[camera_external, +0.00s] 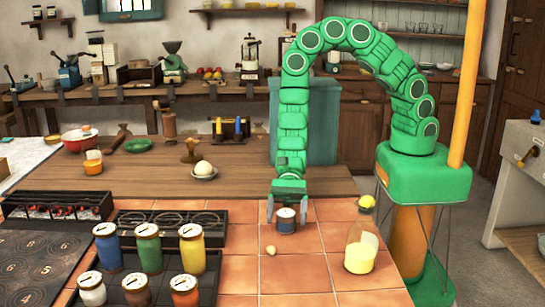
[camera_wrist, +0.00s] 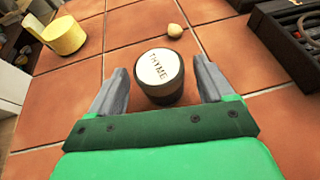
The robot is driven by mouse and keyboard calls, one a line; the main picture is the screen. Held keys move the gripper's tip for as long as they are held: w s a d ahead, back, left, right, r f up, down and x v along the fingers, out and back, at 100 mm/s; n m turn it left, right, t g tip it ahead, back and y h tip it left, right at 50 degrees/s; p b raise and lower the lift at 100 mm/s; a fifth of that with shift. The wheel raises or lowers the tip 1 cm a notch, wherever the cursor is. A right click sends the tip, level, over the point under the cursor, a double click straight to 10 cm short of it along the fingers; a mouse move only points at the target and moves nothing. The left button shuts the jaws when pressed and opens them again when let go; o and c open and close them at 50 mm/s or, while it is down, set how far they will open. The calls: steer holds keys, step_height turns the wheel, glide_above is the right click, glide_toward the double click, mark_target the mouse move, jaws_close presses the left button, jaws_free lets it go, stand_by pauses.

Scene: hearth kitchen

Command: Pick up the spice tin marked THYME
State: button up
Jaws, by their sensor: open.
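The spice tin marked THYME (camera_wrist: 159,72) stands upright on the terracotta tiles, with a white lid and a dark side. In the external view the tin (camera_external: 287,221) shows a blue-grey body under my gripper. My gripper (camera_wrist: 160,85) is open, with one grey finger on each side of the tin. In the external view my gripper (camera_external: 288,208) points straight down at the tin. I cannot tell whether either finger touches it; a gap shows on both sides in the wrist view.
A small round tan item (camera_external: 271,250) lies near the tin. Several coloured jars (camera_external: 148,247) stand in a dark rack at the left. Tiles in front of the tin are clear.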

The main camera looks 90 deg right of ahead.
mark_target(285, 226)
steer(key=shift+x, duration=1.7)
steer(key=shift+r, duration=0.1)
steer(key=c, duration=1.1)
steer(key=shift+o, duration=0.2)
steer(key=shift+r, duration=5)
